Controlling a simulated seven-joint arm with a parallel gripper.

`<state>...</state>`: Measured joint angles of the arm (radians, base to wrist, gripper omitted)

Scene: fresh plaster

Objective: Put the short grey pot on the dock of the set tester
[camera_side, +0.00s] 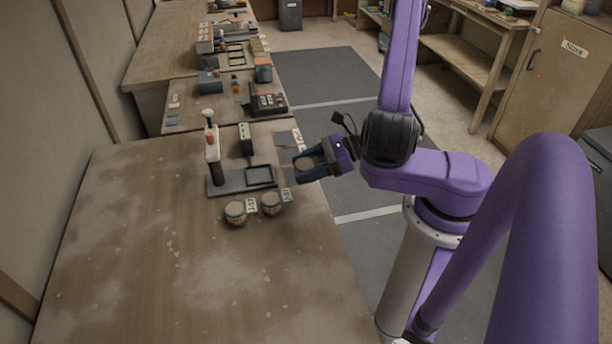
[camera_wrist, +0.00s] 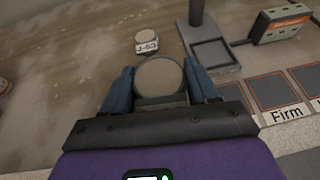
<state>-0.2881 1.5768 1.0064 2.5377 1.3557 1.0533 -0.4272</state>
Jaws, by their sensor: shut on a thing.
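My gripper (camera_side: 312,162) is shut on a round pot with a pale grey-tan top, its fingers on either side of the rim. The held pot (camera_wrist: 160,77) shows from above in the wrist view, so its height is hard to judge. It is over the right part of the bench, apart from the tester. The set tester (camera_side: 213,158) has a dark base and an upright column with a white and red head. Its dock (camera_side: 260,176), a square frame on the base, is empty; it also shows in the wrist view (camera_wrist: 212,52).
Two other pots, a left one (camera_side: 236,212) and a right one (camera_side: 271,203), stand in front of the tester with small label cards. A small dark box (camera_side: 245,138) stands behind the dock. Marked squares, one labelled Firm (camera_wrist: 278,90), lie along the bench edge. The near bench is clear.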

